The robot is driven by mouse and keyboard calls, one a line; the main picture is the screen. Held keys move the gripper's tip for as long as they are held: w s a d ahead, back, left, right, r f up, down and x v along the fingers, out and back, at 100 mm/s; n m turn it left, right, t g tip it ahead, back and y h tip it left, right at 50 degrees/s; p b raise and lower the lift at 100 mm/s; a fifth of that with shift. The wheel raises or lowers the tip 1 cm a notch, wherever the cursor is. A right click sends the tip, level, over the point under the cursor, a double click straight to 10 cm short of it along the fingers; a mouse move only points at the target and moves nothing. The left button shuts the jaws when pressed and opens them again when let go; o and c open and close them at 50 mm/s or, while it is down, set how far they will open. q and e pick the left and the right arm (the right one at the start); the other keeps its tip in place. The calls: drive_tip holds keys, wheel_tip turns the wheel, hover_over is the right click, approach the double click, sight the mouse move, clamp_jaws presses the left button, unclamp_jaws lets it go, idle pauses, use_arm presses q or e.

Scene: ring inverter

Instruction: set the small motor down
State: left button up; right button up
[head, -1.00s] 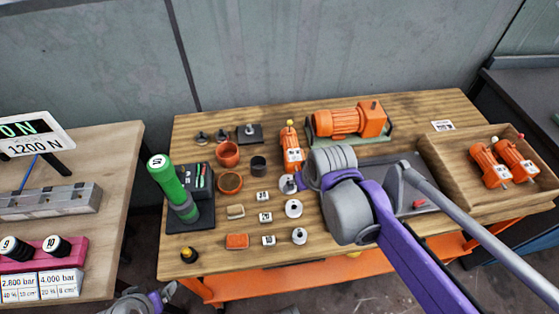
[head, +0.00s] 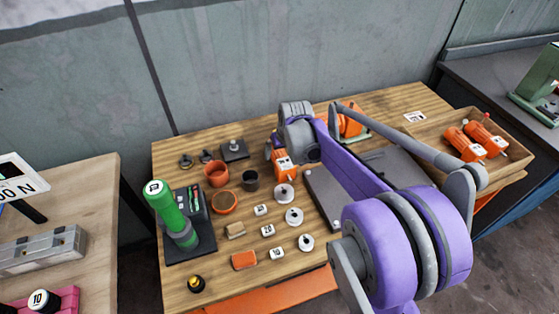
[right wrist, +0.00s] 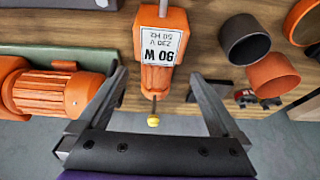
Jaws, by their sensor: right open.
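The small orange motor (head: 284,167) with a white label is on the wooden table, left of the large orange motor. In the right wrist view my right gripper (right wrist: 158,82) is open, one finger on each side of the motor, with visible gaps. My left gripper is out of view.
A large orange motor (head: 352,121) is partly hidden behind my right arm. A dark cup (head: 251,181) and orange cup (head: 217,174) stand left of the small motor. A wooden tray (head: 513,148) holds two orange motors. A grey plate (head: 402,172) lies under my arm.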

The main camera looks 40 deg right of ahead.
sight(282, 157)
drive_tip(key=x, duration=0.5)
drive_tip(key=shift+s+d+f, duration=0.1)
drive_tip(key=shift+f, duration=0.3)
drive_tip(key=shift+c, duration=0.3)
drive_tip(key=shift+r, duration=0.1)
clamp_jaws()
